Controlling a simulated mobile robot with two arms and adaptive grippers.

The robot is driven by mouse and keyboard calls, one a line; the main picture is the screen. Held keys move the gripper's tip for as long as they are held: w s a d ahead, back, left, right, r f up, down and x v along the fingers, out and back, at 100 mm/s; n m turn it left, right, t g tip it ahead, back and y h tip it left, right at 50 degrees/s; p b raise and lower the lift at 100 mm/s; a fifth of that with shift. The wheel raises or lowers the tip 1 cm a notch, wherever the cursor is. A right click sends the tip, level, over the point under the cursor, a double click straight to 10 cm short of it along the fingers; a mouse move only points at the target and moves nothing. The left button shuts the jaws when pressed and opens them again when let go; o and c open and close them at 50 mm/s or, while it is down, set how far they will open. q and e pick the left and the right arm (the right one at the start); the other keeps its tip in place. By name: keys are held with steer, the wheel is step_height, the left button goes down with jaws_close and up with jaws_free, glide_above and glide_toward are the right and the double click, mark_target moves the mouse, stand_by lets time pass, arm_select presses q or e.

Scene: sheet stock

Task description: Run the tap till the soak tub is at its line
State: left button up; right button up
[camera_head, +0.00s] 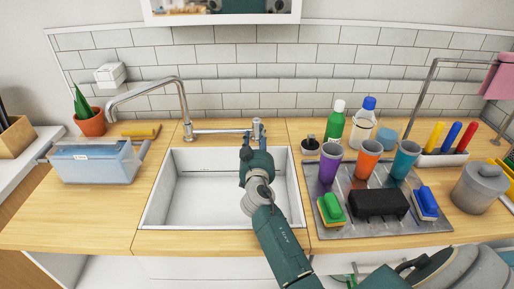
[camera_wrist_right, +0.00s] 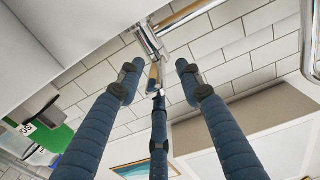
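The chrome tap (camera_head: 181,104) stands behind the sink (camera_head: 214,186), its spout swung left over the counter; no stream shows. Its valve (camera_head: 257,127) sits at the right end of the pipe. A clear tub with blue inside (camera_head: 96,162), likely the soak tub, stands left of the sink; its line and level are not readable. My right gripper (camera_head: 254,138) is at the valve in the head view. In the right wrist view the fingers (camera_wrist_right: 158,78) are spread, with the chrome valve (camera_wrist_right: 150,38) just beyond their tips. My left gripper is not in view.
A metal drainboard (camera_head: 335,222) right of the sink carries several cups, sponges and a black item (camera_head: 378,203). A potted plant (camera_head: 90,120) stands behind the tub. The sink is empty.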

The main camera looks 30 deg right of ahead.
steer(key=v, duration=1)
steer(key=shift+r, duration=0.15)
steer(key=shift+d+f, duration=0.2)
steer(key=c, duration=0.7)
steer(key=m, duration=0.1)
steer(key=s+d+f+m+y, duration=0.1)
steer(key=m, duration=0.1)
steer(key=d+f+m+y, duration=0.1)
steer(key=m, duration=0.1)
steer(key=shift+s+d, duration=0.15)
steer(key=shift+d, duration=0.1)
jaws_close()
steer(key=s+d+r+m+t+y, duration=0.2)
steer(key=d+r+m+y, duration=0.1)
steer(key=m, duration=0.7)
steer(key=p+x, duration=0.2)
steer(key=x, duration=0.7)
steer(key=shift+w+d+f, duration=0.2)
steer(key=shift+d, duration=0.05)
